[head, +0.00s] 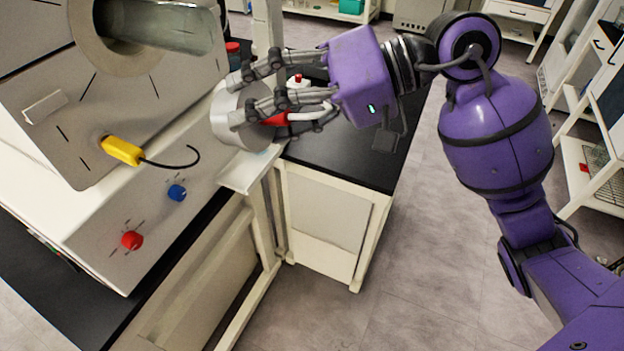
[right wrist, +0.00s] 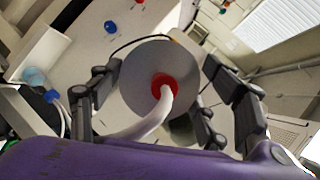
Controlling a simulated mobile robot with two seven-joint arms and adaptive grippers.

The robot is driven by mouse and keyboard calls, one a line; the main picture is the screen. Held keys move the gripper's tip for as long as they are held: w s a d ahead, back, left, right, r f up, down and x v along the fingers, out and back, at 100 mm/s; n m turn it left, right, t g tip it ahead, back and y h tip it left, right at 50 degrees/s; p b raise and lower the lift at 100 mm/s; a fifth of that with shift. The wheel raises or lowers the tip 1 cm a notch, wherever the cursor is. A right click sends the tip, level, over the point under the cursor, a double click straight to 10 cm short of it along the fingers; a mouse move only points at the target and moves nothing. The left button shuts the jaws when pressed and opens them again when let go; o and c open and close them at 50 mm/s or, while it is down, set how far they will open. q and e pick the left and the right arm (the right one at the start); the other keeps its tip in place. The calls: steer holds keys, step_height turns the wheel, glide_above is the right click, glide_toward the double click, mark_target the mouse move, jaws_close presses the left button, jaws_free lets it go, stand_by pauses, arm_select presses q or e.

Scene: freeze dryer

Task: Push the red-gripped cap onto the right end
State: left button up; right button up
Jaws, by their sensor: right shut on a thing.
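The cap is a pale grey disc (head: 228,116) with a red grip (head: 277,119) at its centre and a white hose running from it. My right gripper (head: 262,98) is shut on the cap, its dark fingers around the grip and hose. In the right wrist view the cap's face (right wrist: 135,75) and red grip (right wrist: 162,85) show between the fingers. The cap is held in the air beside the dryer's front. A glass cylinder (head: 165,25) with a beige ring (head: 85,30) sits at the top left, apart from the cap. My left gripper is not in view.
The dryer's panel carries a yellow handle (head: 122,151) with a black cord, a blue knob (head: 177,192) and a red knob (head: 132,240). A black benchtop (head: 350,150) lies below my right gripper. Open floor (head: 400,270) is at the right.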

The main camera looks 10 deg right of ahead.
steer(key=w+r, duration=0.1)
steer(key=r, duration=0.2)
steer(key=w+r+t+y, duration=0.1)
steer(key=r, duration=0.1)
steer(key=w+r+t+y, duration=0.1)
steer(key=r, duration=0.2)
steer(key=shift+w+d+r+p, duration=0.15)
steer(key=shift+w+r+p, duration=0.1)
steer(key=shift+r+p, duration=0.1)
steer(key=shift+w+a+f, duration=0.1)
steer(key=shift+w+a, duration=0.25)
steer(key=shift+a, duration=0.15)
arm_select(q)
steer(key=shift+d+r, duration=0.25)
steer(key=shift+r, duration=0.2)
arm_select(e)
steer(key=shift+w+a+f, duration=0.1)
steer(key=shift+w+a, duration=0.05)
steer(key=shift+a, duration=0.05)
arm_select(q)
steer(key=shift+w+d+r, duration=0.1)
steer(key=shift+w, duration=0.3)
arm_select(e)
steer(key=shift+w+f, duration=0.1)
steer(key=shift+a, duration=0.1)
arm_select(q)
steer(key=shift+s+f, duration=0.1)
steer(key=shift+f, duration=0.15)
